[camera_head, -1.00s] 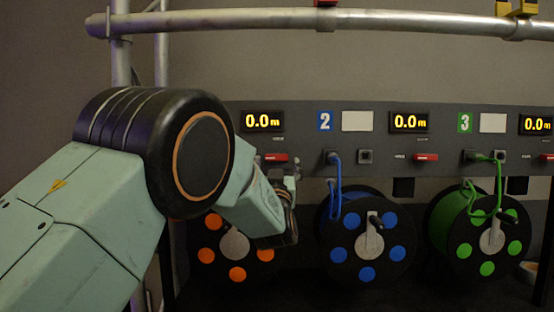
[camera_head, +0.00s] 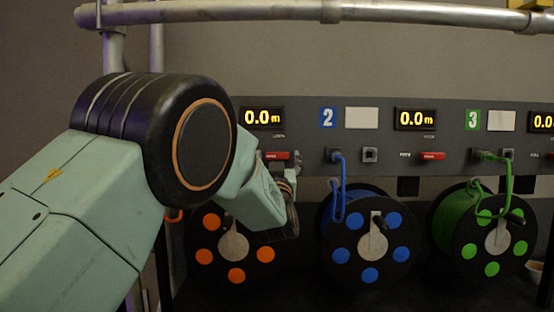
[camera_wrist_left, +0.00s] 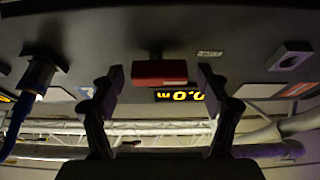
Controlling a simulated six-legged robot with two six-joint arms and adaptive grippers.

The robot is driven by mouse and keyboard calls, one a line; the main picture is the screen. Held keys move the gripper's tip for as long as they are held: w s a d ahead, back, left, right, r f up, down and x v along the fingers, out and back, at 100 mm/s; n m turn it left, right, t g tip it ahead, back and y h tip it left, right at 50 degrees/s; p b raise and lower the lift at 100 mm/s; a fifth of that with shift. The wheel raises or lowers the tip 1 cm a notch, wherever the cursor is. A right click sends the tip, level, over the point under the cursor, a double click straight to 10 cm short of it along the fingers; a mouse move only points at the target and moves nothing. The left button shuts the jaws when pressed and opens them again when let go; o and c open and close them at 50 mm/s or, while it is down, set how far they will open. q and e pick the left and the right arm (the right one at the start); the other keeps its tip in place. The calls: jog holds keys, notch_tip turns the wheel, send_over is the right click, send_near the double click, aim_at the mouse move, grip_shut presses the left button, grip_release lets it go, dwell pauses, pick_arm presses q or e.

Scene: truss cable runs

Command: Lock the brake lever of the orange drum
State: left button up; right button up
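The orange drum (camera_head: 236,275) is a black reel with orange dots at lower left in the head view, partly hidden behind my left arm. Its brake lever (camera_head: 277,156) is a small red bar on the grey panel above it, under a 0.0 m display. In the left wrist view, which looks inverted, the red lever (camera_wrist_left: 158,73) lies between the two fingers of my left gripper (camera_wrist_left: 158,84). The fingers are open, one on each side, with a narrow gap to the lever. In the head view the left gripper (camera_head: 292,172) is mostly hidden by its wrist. My right gripper is not in view.
A blue drum (camera_head: 369,274) and a green drum (camera_head: 491,269) stand to the right, each with a cable plugged into the panel (camera_head: 300,112). Another red lever (camera_head: 432,156) is above and right of the blue drum. A metal pipe (camera_head: 420,13) crosses the top.

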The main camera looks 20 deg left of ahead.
pick_arm(q)
jog(key=c, duration=1)
jog(key=shift+r, duration=0.1)
jog(key=shift+m, duration=0.3)
jog(key=m+h, duration=0.1)
jog(key=m, duration=0.1)
jog(key=m+h+p, duration=0.1)
jog(key=m+h, duration=0.1)
jog(key=m, duration=0.1)
jog(key=shift+s+a+r, duration=0.1)
jog(key=shift+r, duration=0.1)
jog(key=m+h, duration=0.1)
jog(key=m, duration=0.1)
jog(key=m+h+p, duration=0.1)
jog(key=m, duration=0.2)
jog(key=m+h, duration=0.1)
jog(key=m, duration=0.1)
jog(key=shift+r+m+h+p, duration=0.25)
jog(key=shift+m+h+p, duration=0.05)
jog(key=shift+p, duration=0.05)
jog(key=m+g, duration=0.1)
jog(key=m, duration=0.1)
jog(key=m+g+h+p, duration=0.1)
jog(key=m, duration=0.2)
jog(key=shift+r+p, duration=0.1)
jog(key=shift+p, duration=0.2)
jog(key=shift+m+g+h+p, duration=0.4)
jog(key=shift+m+g, duration=0.3)
jog(key=shift+m, duration=1.4)
